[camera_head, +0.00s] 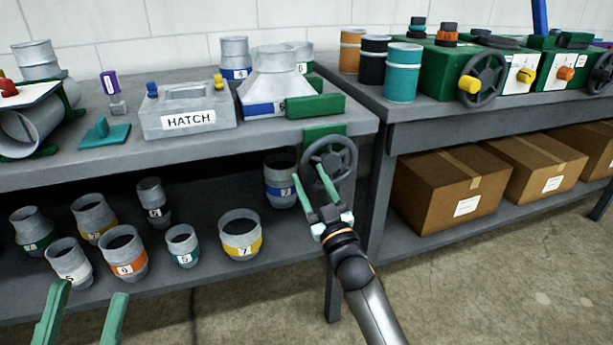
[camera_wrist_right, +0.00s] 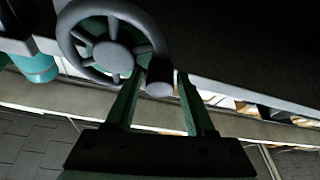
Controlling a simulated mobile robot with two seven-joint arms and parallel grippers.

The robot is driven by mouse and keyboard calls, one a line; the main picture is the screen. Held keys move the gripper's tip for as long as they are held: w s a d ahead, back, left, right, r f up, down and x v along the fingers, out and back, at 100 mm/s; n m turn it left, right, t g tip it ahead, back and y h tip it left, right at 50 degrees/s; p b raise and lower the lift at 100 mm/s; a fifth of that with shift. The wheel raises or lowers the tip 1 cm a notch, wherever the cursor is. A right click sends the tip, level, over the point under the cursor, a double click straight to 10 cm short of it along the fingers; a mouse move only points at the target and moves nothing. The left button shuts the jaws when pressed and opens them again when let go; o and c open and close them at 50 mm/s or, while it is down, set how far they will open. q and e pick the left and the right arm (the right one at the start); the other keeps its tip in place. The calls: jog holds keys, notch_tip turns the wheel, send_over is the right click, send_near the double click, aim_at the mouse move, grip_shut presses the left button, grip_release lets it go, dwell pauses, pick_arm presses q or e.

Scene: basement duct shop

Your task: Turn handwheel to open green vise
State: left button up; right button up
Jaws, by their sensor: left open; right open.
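The green vise (camera_head: 324,132) is mounted at the front right edge of the left bench, with a green jaw block (camera_head: 315,106) on the bench top. Its dark grey handwheel (camera_head: 333,160) faces outward below the top; in the right wrist view the handwheel (camera_wrist_right: 112,55) fills the upper left. My right gripper (camera_head: 309,173) is open at the wheel's lower left. In the wrist view its fingers (camera_wrist_right: 162,95) straddle the wheel's knob handle (camera_wrist_right: 160,81); I cannot tell whether they touch it. My left gripper (camera_head: 86,300) is open and empty at the lower left, away from the vise.
A grey hatch box (camera_head: 187,120) and a funnel-shaped duct piece (camera_head: 275,80) stand on the left bench. Several numbered cans, such as the yellow-banded one (camera_head: 240,240), fill its lower shelf. The right bench carries green machines (camera_head: 450,70), with cardboard boxes (camera_head: 440,190) below. Floor is clear in front.

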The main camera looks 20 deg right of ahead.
jog(key=shift+x, duration=1.2)
grip_shut()
jog(key=shift+r, duration=0.2)
dwell(0.4)
